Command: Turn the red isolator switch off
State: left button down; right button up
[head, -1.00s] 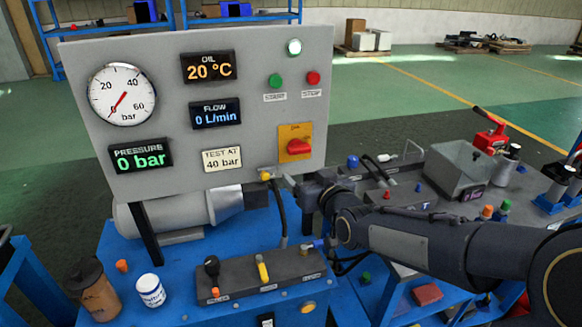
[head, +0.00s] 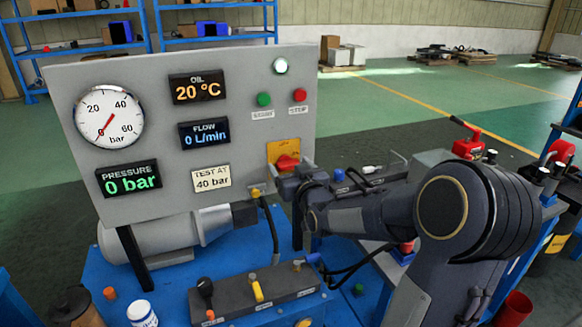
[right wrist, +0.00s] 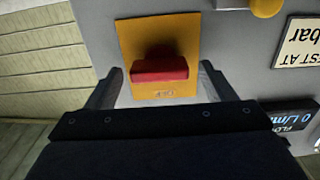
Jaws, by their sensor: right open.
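The red isolator switch (head: 287,162) is a red handle on a yellow plate (head: 284,148) at the lower right of the grey panel. In the right wrist view the red handle (right wrist: 159,69) shows on its yellow plate (right wrist: 184,36), with the handle's long side lying across the picture. My right gripper (head: 296,172) is at the plate, partly covering its lower part. In the right wrist view its two open fingers (right wrist: 160,80) stand one on each side of the handle, with a gap at both ends. Whether the fingers touch the panel I cannot tell. My left gripper is not in view.
The grey panel (head: 240,120) carries a gauge (head: 109,118), lit displays, and green (head: 264,99) and red (head: 300,95) buttons. Below are a lever block (head: 230,295) on a blue bench (head: 180,265), a white jar (head: 141,314) and a hose (head: 272,225).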

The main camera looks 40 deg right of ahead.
jog(key=c, duration=1)
jog(key=n+b, duration=0.3)
jog(key=shift+f, duration=0.2)
jog(key=n+b, duration=0.2)
jog(key=n, duration=0.1)
jog(key=shift+a+r+n+b, duration=0.1)
jog(key=shift+n+b, duration=0.25)
jog(key=shift+n, duration=0.05)
jog(key=n+b, duration=0.1)
jog(key=n, duration=0.3)
jog(key=shift+a, duration=0.1)
jog(key=n, duration=0.4)
jog(key=shift+a+n, duration=0.1)
jog(key=shift+n, duration=1.4)
